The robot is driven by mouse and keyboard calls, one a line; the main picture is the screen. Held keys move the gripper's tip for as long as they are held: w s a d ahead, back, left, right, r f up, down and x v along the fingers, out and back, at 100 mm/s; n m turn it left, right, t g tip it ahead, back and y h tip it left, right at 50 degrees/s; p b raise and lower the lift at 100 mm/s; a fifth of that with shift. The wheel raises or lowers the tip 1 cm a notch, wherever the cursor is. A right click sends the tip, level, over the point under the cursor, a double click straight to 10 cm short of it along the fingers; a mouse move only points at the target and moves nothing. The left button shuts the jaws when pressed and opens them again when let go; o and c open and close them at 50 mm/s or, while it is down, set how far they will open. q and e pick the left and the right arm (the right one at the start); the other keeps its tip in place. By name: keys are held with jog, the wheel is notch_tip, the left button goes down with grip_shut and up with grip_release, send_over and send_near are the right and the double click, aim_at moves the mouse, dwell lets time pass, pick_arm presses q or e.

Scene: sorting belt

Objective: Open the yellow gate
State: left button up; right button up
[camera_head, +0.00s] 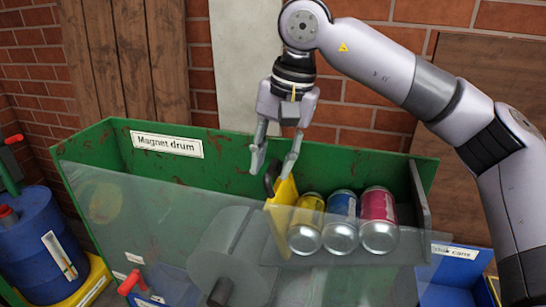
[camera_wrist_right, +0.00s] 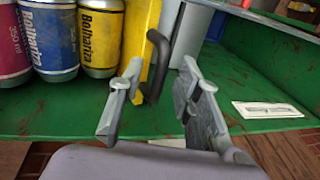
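The yellow gate (camera_head: 282,208) stands upright across the green trough, just left of the cans. It also shows in the right wrist view (camera_wrist_right: 138,40). Its black handle (camera_wrist_right: 157,60) is on the gate's left side in the head view. My right gripper (camera_head: 274,166) reaches down from above with its fingers apart. In the right wrist view the handle lies in the space between the two fingers (camera_wrist_right: 158,92), nearer the left finger. I cannot tell whether a finger touches it. My left gripper is not in view.
A yellow can (camera_head: 306,224), a blue can (camera_head: 341,222) and a red can (camera_head: 378,220) stand right of the gate. The green trough (camera_head: 100,150) has a clear front panel, with a grey drum below. A blue barrel (camera_head: 40,240) stands left; a blue bin (camera_head: 455,268) is at lower right.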

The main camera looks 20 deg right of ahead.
jog(key=shift+c, duration=0.5)
grip_shut()
dwell(0.4)
